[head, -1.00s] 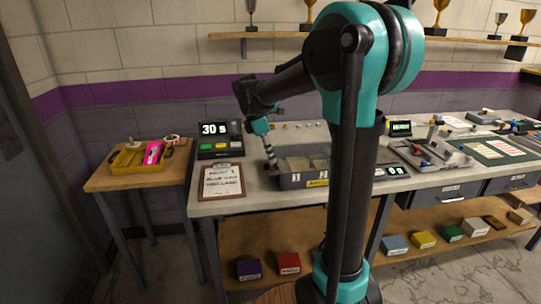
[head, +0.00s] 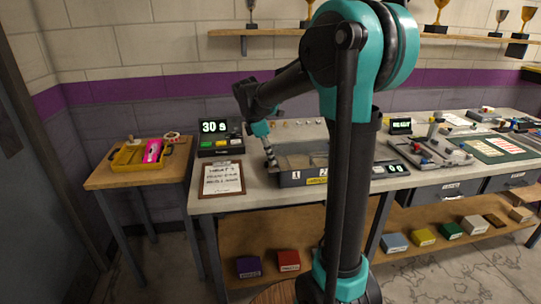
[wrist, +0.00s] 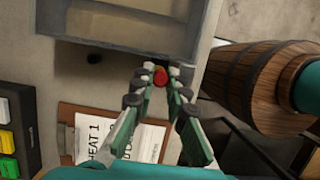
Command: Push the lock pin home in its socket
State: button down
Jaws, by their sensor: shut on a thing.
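My gripper (wrist: 160,74) has its two fingertips close together around a small red-topped piece (wrist: 160,78), which looks like the lock pin. The red end shows between the tips in the wrist view; the rest of it is hidden. The fingers are at the edge of the grey tray (wrist: 120,22), near its corner. In the head view my gripper (head: 270,158) points down at the left end of the same tray (head: 290,180), which has compartments numbered 1 and 2. The socket is not clearly visible, and I cannot tell how deep the pin sits.
A clipboard (head: 217,178) lies on the bench left of the tray, with a timer box (head: 220,138) behind it. A side table (head: 110,182) holds a yellow tray (head: 128,160). My arm hides part of the bench.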

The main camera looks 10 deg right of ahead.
jog(key=shift+f, duration=0.5)
jog(key=c, duration=1.4)
grip_release()
jog(key=shift+c, duration=0.2)
jog(key=v, duration=1.2)
jog(key=shift+f, duration=0.1)
